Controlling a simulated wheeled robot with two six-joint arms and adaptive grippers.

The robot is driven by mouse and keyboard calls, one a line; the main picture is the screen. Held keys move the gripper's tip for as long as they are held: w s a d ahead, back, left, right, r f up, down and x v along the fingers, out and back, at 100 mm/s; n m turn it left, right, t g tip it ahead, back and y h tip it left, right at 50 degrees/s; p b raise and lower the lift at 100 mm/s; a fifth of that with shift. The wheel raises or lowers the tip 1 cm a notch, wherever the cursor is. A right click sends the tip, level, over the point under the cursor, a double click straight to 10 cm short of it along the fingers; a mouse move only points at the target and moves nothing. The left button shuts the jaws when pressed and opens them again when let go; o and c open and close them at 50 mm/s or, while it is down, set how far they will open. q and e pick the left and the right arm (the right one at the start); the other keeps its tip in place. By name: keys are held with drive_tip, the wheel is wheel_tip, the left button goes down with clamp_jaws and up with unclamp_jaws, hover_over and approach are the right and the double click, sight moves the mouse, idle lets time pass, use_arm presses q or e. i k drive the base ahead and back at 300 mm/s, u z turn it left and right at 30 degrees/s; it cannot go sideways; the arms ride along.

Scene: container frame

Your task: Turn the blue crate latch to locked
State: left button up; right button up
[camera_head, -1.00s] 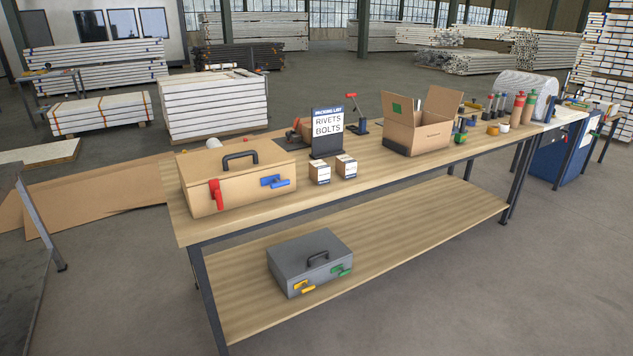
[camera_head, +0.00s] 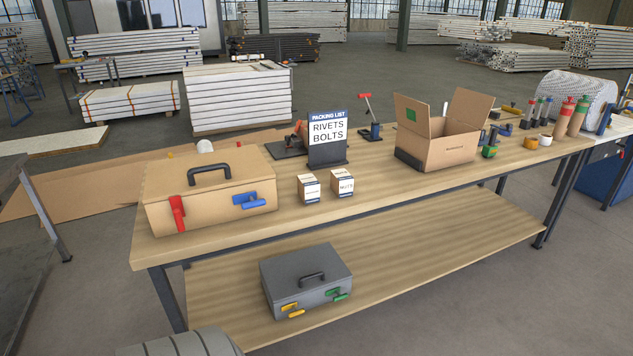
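The tan crate (camera_head: 205,205) stands on the left end of the workbench, with a dark carry handle (camera_head: 209,174) on it. The blue latch (camera_head: 249,200) is on the right part of its front face, with its lever lying roughly level. A red latch (camera_head: 177,212) is on the left part of the same face, with its lever pointing down. Neither of my grippers is in view. A rounded grey part at the bottom left edge looks like one of my arm links, well below the crate.
The wooden workbench (camera_head: 400,186) holds two small boxes (camera_head: 308,188), a packing list sign (camera_head: 327,140) and an open carton (camera_head: 450,152). A grey case (camera_head: 305,279) with yellow and green latches sits on the lower shelf (camera_head: 430,249). The bench front before the crate is clear.

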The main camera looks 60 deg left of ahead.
sight(248, 200)
drive_tip(key=u, duration=0.1)
drive_tip(key=i, duration=0.95)
drive_tip(key=u, duration=1.2)
drive_tip(key=i, duration=0.6)
drive_tip(key=u, duration=0.7)
